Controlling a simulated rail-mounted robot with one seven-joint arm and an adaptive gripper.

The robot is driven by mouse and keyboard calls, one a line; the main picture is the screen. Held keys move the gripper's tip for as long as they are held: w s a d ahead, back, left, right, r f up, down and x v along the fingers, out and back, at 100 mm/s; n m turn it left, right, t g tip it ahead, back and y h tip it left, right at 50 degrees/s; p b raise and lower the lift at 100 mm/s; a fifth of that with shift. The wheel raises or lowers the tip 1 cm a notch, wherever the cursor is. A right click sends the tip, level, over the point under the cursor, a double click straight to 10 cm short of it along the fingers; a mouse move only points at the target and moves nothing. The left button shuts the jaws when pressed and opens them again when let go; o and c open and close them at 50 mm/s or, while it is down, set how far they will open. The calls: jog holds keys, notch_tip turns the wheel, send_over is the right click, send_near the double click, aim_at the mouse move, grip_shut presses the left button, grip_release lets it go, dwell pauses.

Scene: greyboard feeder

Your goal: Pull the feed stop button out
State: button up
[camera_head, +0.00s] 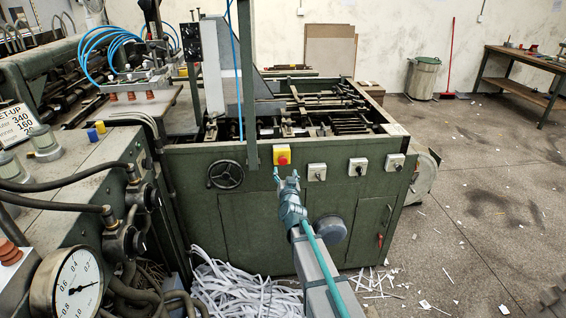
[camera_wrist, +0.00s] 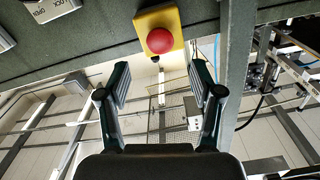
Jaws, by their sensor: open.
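The feed stop button is a red round button (camera_head: 283,159) on a yellow box (camera_head: 281,149) at the top front of the green machine. In the wrist view the red button (camera_wrist: 159,40) sits on its yellow box (camera_wrist: 147,20) at the top centre. My gripper (camera_head: 287,173) is just below the button in the head view. In the wrist view my gripper (camera_wrist: 160,80) is open, with its two fingers spread apart and nothing between them. The fingertips are short of the button and do not appear to touch it. How far out the button stands cannot be told.
Grey switch plates (camera_head: 317,172) sit right of the button on the green panel (camera_head: 260,220). A green upright post (camera_wrist: 237,70) stands close to the right finger in the wrist view. A black handwheel (camera_head: 226,175) is to the left. White paper strips (camera_head: 235,290) lie on the floor.

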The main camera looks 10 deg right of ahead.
aim_at(283, 162)
jog(key=w, duration=0.4)
jog(key=w+p, duration=0.1)
jog(key=w, duration=0.3)
jog(key=shift+w+d, duration=0.2)
jog(key=shift+w, duration=0.2)
grip_shut()
